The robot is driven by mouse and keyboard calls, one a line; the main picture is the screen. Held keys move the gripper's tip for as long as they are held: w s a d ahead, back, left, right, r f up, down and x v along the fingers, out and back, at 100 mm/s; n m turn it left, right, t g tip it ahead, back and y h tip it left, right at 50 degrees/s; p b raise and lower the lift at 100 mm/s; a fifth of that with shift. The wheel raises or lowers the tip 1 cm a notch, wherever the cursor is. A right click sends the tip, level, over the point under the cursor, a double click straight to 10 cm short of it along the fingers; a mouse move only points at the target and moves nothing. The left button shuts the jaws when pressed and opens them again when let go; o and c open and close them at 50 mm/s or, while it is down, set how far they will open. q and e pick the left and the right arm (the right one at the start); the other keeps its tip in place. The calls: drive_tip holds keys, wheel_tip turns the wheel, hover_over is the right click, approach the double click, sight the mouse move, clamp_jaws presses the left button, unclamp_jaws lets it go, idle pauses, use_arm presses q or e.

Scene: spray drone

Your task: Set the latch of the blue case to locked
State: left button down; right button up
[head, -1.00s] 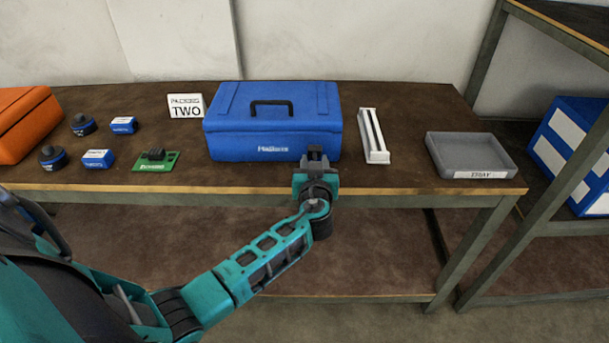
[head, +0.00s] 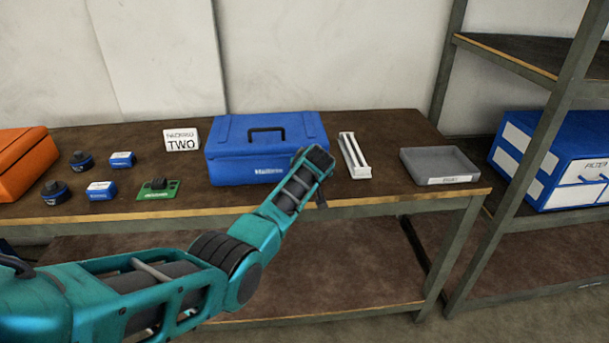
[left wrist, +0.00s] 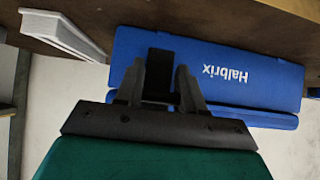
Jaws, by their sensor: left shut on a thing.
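The blue case (head: 232,165) stands closed on the workbench, with a black handle on its lid. In the left wrist view its front (left wrist: 225,62) shows the upside-down word Halbrix. A black latch (left wrist: 159,62) sits on that front beside the word. My left gripper (left wrist: 160,80) has its two fingers on either side of the latch and is shut on it. In the head view my left wrist (head: 312,165) is at the case's front right corner and hides the latch and fingertips. Whether the latch is locked I cannot tell. My right gripper is not in view.
A white slotted holder (head: 354,156) stands just right of the case, and a grey tray (head: 438,165) farther right. An orange case (head: 22,160), small blue-and-black parts and a green board (head: 158,190) are to the left. A shelf rack stands at right.

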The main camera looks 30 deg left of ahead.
use_arm(q)
drive_tip(key=shift+w+a+r+g+h, duration=0.15)
drive_tip(key=shift+w+r+g+h, duration=0.2)
drive_tip(key=shift+g, duration=0.45)
drive_tip(key=shift+s, duration=0.1)
drive_tip(key=c, duration=0.7)
unclamp_jaws()
drive_tip(key=shift+r, duration=0.1)
drive_tip(key=shift+s+d+r+p, duration=0.2)
drive_tip(key=shift+s+r+p, duration=0.1)
drive_tip(key=shift+r+p, duration=0.25)
drive_tip(key=shift+p+v, duration=0.75)
drive_tip(key=shift+v, duration=4.95)
